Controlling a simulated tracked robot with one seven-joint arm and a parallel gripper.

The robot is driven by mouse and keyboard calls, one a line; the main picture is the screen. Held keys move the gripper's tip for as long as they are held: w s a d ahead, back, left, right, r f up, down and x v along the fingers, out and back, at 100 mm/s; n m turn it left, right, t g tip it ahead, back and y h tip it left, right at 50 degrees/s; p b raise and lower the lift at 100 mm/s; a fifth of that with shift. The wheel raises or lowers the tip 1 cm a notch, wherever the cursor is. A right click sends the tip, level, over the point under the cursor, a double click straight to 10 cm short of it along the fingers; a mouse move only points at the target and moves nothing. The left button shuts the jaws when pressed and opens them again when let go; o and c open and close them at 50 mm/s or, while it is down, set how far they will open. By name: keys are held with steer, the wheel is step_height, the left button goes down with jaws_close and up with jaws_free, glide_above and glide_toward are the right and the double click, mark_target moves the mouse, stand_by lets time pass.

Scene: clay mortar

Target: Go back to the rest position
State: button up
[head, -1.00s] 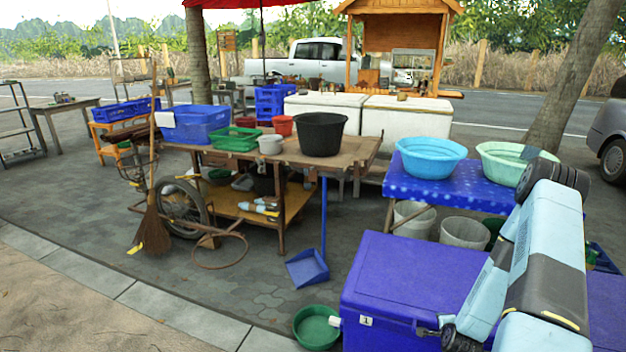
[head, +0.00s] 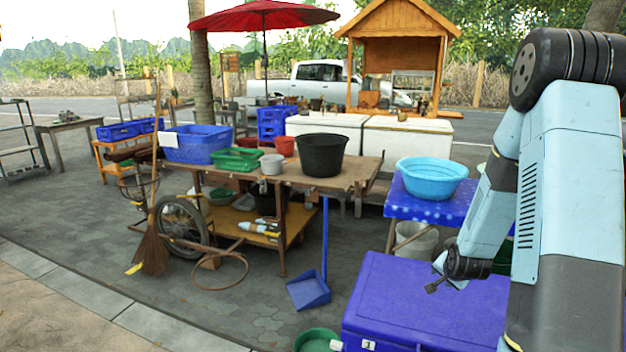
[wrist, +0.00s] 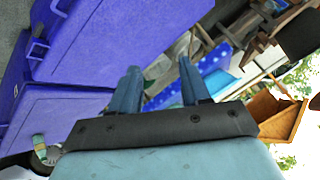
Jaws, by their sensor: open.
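My gripper (wrist: 158,66) shows in the wrist view with its two blue fingers spread apart and nothing between them. In the head view, my raised arm fills the right side and its forearm slopes down to the left. Its dark end hangs above the blue cooler box (head: 420,305), apart from its lid as far as I can tell. In the wrist view, blue boxes (wrist: 75,110) lie left of the fingers and the blue spotted tablecloth (wrist: 216,62) lies beyond them. No clay mortar can be made out.
A light blue basin (head: 431,180) stands on the blue spotted table (head: 408,210). A wooden cart (head: 345,177) carries a black tub (head: 322,155), a green basket (head: 238,160) and a blue crate (head: 197,143). A blue dustpan (head: 309,290) and green basin (head: 316,340) are on the floor. Open paving lies at left.

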steer(key=s+a+r+n+g, duration=0.1)
steer(key=s+a+r+n, duration=0.3)
steer(key=r, duration=0.7)
steer(key=s+a+r+n, duration=0.1)
steer(key=s+a+r, duration=0.5)
steer(key=r, duration=0.5)
steer(key=s+a+r+n, duration=0.1)
steer(key=s+r, duration=0.2)
steer(key=s, duration=0.4)
steer(key=s+a+r+n+g+y, duration=0.1)
steer(key=s+a+r+n, duration=0.1)
steer(key=s+r, duration=0.2)
steer(key=s+a+r+n, duration=0.2)
steer(key=s+r, duration=0.1)
steer(key=s, duration=0.7)
steer(key=shift+r+g, duration=0.15)
steer(key=shift+g, duration=0.15)
